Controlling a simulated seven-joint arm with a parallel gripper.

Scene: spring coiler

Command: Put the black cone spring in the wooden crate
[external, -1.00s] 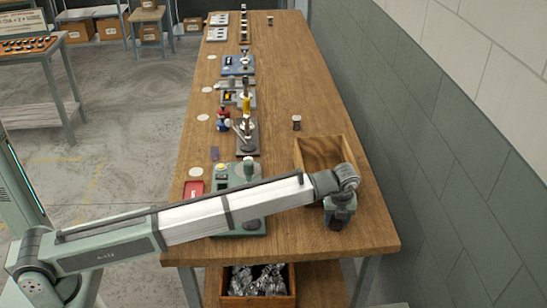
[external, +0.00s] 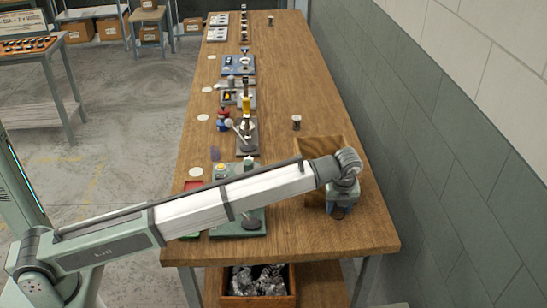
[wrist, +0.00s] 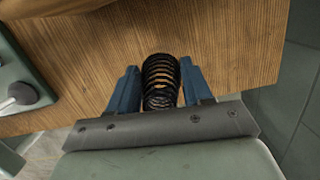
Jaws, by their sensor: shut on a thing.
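The black cone spring (wrist: 161,82) sits between the two blue fingers of my gripper (wrist: 161,90) in the wrist view, with its coils clearly visible. My gripper is shut on it. In the external view my gripper (external: 340,212) points down at the near side of the wooden crate (external: 322,146). My arm covers much of the crate, and only its far part shows clearly. The spring is hardly distinguishable below the fingers in the external view.
A green coiler station (external: 237,222) stands left of my gripper, partly behind my arm. A small dark spring-like piece (external: 296,122) stands beyond the crate. The table's right edge and the wall (external: 440,150) are on the right. The near table corner is clear.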

